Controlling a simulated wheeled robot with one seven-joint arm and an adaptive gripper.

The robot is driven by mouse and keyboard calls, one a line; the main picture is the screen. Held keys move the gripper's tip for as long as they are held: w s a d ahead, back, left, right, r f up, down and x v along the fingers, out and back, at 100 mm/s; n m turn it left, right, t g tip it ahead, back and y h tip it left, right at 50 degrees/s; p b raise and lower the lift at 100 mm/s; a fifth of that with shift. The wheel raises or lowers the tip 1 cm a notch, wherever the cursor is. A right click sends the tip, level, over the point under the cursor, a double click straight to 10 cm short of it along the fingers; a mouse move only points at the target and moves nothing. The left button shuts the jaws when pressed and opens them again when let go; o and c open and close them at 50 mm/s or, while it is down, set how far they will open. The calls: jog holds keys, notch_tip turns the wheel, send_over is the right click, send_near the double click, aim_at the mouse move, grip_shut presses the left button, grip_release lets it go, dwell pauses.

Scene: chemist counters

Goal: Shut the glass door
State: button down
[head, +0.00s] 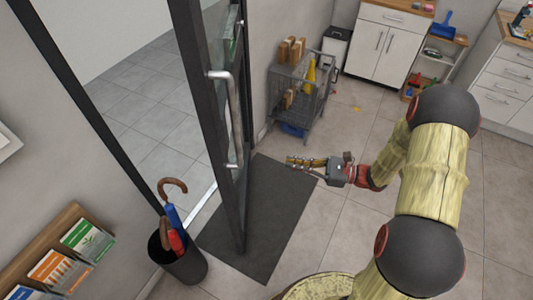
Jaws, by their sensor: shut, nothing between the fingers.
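The glass door (212,105) has a dark frame and stands open, swung into the room over a dark mat (278,222). Its long metal handle (232,122) is on the face towards the right. The doorway to its left is open, with a tiled floor beyond. My gripper (290,162) is to the right of the door, near the handle's lower end in the picture, and points left. Its fingers are shut and empty, and it appears apart from the door.
An umbrella stand (178,265) with umbrellas is left of the door's lower end. A leaflet rack (60,255) hangs at the lower left. A wire cart (300,95) with boxes stands behind the door. White cabinets (388,45) line the back.

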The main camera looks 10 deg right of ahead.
jog(key=b+x, duration=0.2)
jog(key=x, duration=1.1)
jog(key=shift+a+b, duration=0.4)
jog(key=shift+w, duration=0.1)
